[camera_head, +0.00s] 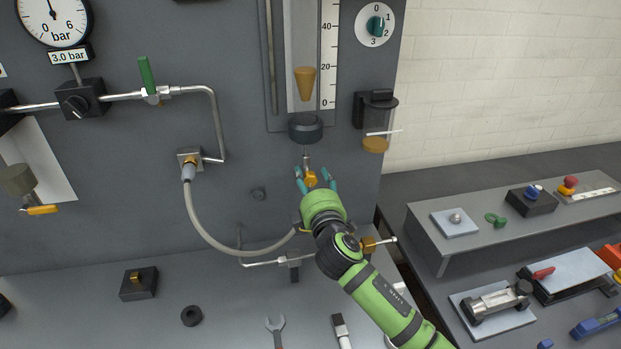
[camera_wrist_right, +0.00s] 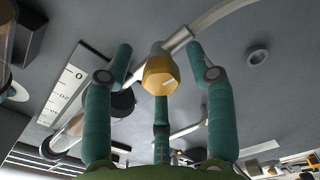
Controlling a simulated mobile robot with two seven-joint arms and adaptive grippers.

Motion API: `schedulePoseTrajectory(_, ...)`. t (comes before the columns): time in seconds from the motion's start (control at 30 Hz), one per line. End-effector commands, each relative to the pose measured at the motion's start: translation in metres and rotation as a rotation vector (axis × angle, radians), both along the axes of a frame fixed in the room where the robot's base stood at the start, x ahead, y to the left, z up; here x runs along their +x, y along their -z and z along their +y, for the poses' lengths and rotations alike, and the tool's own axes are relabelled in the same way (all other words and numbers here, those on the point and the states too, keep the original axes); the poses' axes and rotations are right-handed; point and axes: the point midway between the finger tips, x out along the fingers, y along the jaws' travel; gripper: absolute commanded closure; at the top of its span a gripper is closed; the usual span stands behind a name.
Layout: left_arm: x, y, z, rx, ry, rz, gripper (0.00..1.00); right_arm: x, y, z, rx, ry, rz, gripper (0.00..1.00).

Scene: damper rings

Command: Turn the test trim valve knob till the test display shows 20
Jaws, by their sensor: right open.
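A brass, faceted knob (camera_head: 311,178) sits on a thin stem below the clear flow tube; I take it to be the trim valve knob. In the right wrist view the knob (camera_wrist_right: 160,75) lies between my three teal fingers. My right gripper (camera_head: 316,180) is open around the knob, with gaps showing at its sides. The tube's scale (camera_head: 327,60) reads 0 to 40 upward. An orange cone float (camera_head: 305,82) in the tube has its top near the 20 mark. No label shows which readout is the test display. My left gripper is not in view.
A dial gauge (camera_head: 53,18) above a 3.0 bar plate is at the upper left. A grey hose (camera_head: 205,228) curves toward my right wrist. A selector dial (camera_head: 375,24) and a cup holder (camera_head: 377,110) are right of the tube. A wrench (camera_head: 276,330) lies on the bench.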

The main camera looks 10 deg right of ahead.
Motion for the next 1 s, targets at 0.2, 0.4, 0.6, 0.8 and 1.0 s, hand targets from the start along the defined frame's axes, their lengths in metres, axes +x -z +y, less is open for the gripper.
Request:
schedulePoseTrajectory(0.2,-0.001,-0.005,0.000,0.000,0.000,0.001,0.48,-0.009,-0.001,0.000,0.001,0.000,0.001,0.44)
schedulePoseTrajectory(0.4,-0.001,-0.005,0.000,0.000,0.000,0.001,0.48,-0.011,0.000,0.000,0.001,0.000,0.000,0.44)
schedulePoseTrajectory(0.6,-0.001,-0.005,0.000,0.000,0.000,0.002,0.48,-0.012,0.000,0.000,0.001,0.000,0.001,0.44)
schedulePoseTrajectory(0.8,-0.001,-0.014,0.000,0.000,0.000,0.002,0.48,-0.029,-0.002,0.000,0.001,0.000,0.001,0.44)
schedulePoseTrajectory(1.0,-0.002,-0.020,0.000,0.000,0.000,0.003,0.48,-0.049,-0.001,0.001,0.001,-0.001,0.002,0.44)
